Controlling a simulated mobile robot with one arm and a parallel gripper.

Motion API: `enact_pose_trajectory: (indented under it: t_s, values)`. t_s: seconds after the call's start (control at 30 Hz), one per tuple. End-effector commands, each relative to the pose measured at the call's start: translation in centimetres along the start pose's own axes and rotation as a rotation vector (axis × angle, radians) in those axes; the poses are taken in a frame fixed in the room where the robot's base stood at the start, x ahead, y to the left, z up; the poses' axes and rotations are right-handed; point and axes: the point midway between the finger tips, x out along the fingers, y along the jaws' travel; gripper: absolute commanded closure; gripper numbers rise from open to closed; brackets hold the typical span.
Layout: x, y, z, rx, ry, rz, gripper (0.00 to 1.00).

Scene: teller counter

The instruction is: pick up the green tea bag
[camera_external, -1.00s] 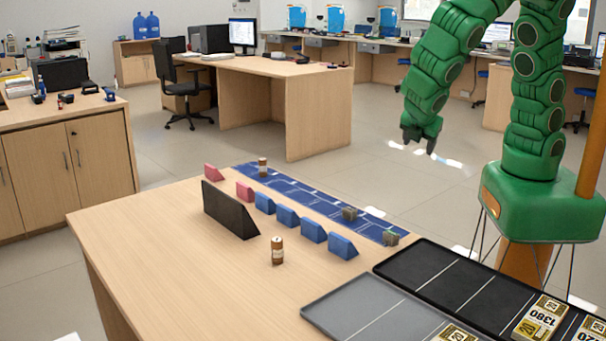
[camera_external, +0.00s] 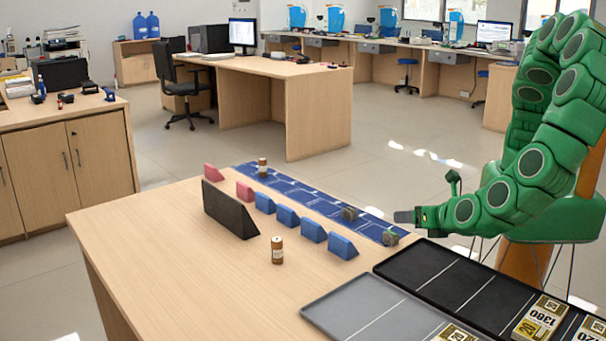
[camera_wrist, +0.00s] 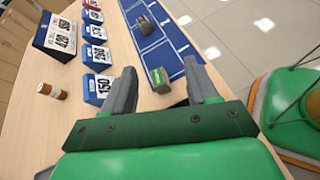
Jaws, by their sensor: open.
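The green tea bag, a small boxy greenish packet (camera_external: 391,238), sits at the near end of the blue mat (camera_external: 298,197). In the wrist view the green packet (camera_wrist: 160,80) shows between my two fingers, nearer the left one. My gripper (camera_external: 403,216) is open and empty, held above and beside the packet at the mat's near right end. Its fingers (camera_wrist: 160,68) show spread apart in the wrist view and appear not to touch the packet.
A grey-green item (camera_external: 349,213) lies farther along the mat. Blue wedge signs (camera_external: 313,231) stand in a row beside it, with a black wedge (camera_external: 228,211). A brown cylinder (camera_external: 277,250) stands nearer. A black tray (camera_external: 418,263) and a grey tray (camera_external: 345,303) lie at the right.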

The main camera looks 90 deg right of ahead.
Motion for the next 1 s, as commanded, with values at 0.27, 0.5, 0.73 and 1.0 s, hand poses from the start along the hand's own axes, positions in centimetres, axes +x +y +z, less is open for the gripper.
enact_pose_trajectory:
  t_s: [0.27, 0.5, 0.73, 1.0]
  values:
    - [-1.5, -0.1, -3.2, -0.086, -0.017, 0.1, 0.42]
    - [0.1, 0.1, -3.4, -0.091, -0.02, 0.105, 0.42]
    - [1.5, 0.2, -3.5, -0.09, -0.02, 0.103, 0.42]
    - [4.4, 0.4, -4.1, -0.09, -0.018, 0.102, 0.42]
